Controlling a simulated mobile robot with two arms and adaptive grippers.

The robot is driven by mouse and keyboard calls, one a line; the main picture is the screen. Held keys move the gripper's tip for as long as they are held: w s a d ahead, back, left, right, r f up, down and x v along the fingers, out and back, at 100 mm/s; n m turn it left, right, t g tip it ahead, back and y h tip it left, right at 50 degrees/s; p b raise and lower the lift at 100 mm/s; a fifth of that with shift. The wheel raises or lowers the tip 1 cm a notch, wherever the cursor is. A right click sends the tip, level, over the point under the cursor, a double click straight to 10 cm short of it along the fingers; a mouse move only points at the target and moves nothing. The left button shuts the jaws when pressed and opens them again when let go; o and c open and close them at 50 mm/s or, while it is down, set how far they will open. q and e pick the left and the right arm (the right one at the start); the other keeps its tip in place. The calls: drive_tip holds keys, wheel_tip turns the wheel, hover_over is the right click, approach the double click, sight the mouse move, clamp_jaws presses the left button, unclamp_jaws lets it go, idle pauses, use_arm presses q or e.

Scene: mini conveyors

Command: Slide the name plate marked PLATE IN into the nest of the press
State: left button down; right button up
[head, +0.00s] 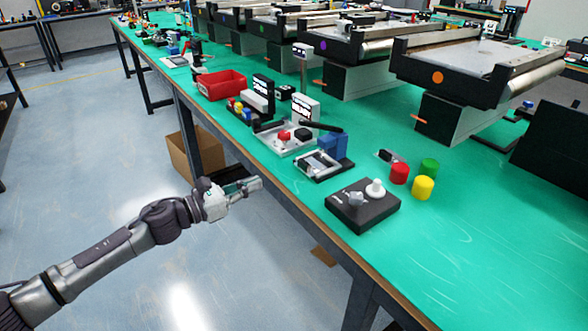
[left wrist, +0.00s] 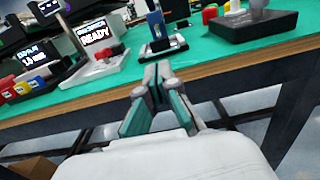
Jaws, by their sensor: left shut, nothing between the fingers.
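My left gripper (head: 256,184) is shut and empty, held off the near edge of the green table. In the left wrist view the fingers (left wrist: 157,72) meet with nothing between them, pointing toward the table edge. A small fixture with a light metal frame and a blue block (head: 333,145) stands beyond the gripper, apart from it; it also shows in the left wrist view (left wrist: 157,28). It may be the press, but I cannot tell for sure. A small dark and light piece (head: 390,156) lies behind it. No PLATE IN marking is readable. My right gripper is not in view.
A black box with two knobs (head: 362,207) stands near the edge, with red (head: 399,173), green (head: 430,167) and yellow (head: 423,187) cylinders behind. A pale base with a red button (head: 284,136), a READY display (left wrist: 97,35) and a red bin (head: 222,84) stand farther left. Conveyors (head: 470,65) line the back.

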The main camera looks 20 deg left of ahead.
sight(301, 165)
use_arm(q)
drive_tip(key=p+x, duration=0.1)
drive_tip(key=x, duration=1)
drive_tip(key=shift+w+d, duration=0.3)
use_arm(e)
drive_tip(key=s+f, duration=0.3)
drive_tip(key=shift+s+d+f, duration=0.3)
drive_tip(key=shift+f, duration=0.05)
use_arm(q)
drive_tip(key=shift+w+d, duration=0.25)
drive_tip(key=shift+w, duration=0.1)
drive_tip(key=shift+w+d, duration=0.4)
drive_tip(key=shift+w, duration=0.05)
drive_tip(key=shift+w+d, duration=0.2)
drive_tip(key=shift+w, duration=0.1)
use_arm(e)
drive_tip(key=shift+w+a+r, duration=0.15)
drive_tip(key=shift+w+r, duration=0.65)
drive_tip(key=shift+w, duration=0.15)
use_arm(q)
drive_tip(key=shift+a, duration=0.1)
